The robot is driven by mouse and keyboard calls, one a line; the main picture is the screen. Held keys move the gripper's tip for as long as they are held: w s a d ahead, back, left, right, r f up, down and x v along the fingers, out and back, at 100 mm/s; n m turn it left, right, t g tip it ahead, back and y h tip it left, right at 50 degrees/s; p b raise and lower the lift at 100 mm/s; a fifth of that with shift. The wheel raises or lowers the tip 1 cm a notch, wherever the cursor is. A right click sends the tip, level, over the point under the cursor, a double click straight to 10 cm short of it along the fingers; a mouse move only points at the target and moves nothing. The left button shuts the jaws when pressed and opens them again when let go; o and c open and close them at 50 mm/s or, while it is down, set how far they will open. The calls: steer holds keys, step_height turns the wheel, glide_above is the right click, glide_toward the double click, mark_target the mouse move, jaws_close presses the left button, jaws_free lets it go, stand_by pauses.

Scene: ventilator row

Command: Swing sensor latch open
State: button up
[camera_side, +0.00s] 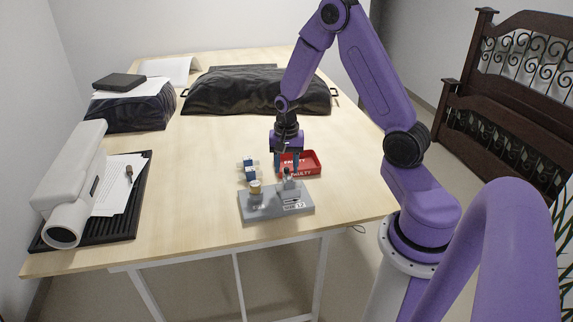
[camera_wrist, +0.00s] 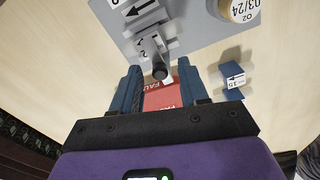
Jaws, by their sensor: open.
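The grey block (camera_side: 268,209) stands near the front edge of the table. It also fills the top of the wrist view (camera_wrist: 188,32). Contact cannot be told.
A red tray marked "FAULTY" (camera_side: 312,163) lies just behind the gripper. Small blue-and-white pieces (camera_side: 247,170) lie left of it. A white device (camera_side: 77,185) and papers (camera_side: 117,186) are at far left. Black covered shapes (camera_side: 255,92) are behind. The mid-table is clear.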

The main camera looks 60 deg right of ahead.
jaws_close()
steer(key=shift+n, duration=0.3)
steer(key=n, duration=0.3)
steer(key=shift+s+d+n, duration=0.2)
steer(key=shift+d+n, duration=0.05)
steer(key=shift+n, duration=0.05)
steer(key=n, duration=0.4)
steer(key=shift+s+d, duration=0.1)
steer(key=shift+d, duration=0.3)
steer(key=n, duration=0.5)
steer(key=shift+d, duration=0.4)
steer(key=shift+w+d+n, duration=0.15)
steer(key=shift+d+n, duration=0.05)
steer(key=shift+n, duration=0.9)
steer(key=shift+w+d+n, duration=0.15)
steer(key=shift+n, duration=0.95)
